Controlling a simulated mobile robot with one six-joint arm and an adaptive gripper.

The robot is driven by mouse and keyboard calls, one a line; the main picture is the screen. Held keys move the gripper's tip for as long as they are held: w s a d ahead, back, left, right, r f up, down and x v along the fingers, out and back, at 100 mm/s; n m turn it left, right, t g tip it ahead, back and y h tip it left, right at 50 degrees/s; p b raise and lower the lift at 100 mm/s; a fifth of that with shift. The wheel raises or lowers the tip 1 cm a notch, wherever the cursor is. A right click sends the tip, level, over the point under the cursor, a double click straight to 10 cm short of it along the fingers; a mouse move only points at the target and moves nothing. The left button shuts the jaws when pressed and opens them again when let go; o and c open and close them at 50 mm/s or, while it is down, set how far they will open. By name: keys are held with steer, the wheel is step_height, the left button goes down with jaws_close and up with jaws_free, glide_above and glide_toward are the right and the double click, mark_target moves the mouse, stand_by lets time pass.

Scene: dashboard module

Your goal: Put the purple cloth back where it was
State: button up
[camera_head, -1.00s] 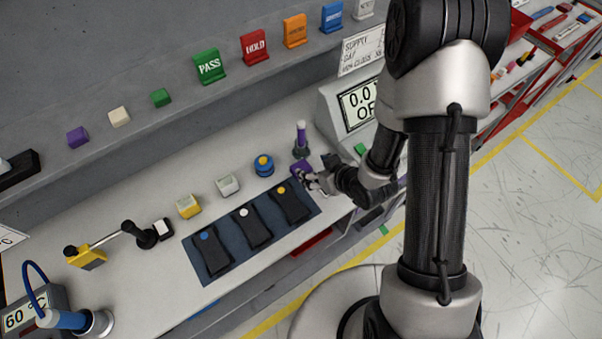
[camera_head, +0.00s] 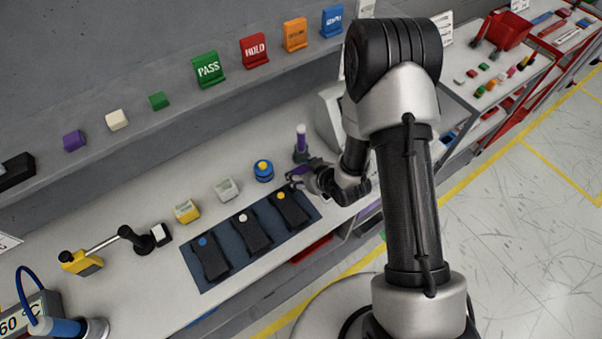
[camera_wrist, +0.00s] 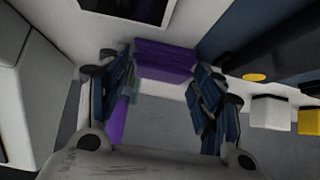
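The purple cloth is a folded, block-like bundle on the white bench; in the wrist view the cloth (camera_wrist: 165,58) lies between and just beyond my fingertips. In the head view my gripper (camera_head: 308,178) is low over the bench and covers most of the cloth. In the wrist view my gripper's fingers (camera_wrist: 163,88) stand apart, one at each side of the cloth. Whether they press on it cannot be told. A dark blue mat (camera_head: 228,269) with three black pouches lies close beside the gripper.
A purple-topped cylinder (camera_head: 301,140) stands just behind my gripper. A blue round piece (camera_head: 263,172), a white block (camera_head: 227,189) and a yellow block (camera_head: 186,211) line the bench. A display unit (camera_head: 330,115) stands partly behind my arm. A shelf holds coloured blocks and signs.

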steer(key=c, duration=0.8)
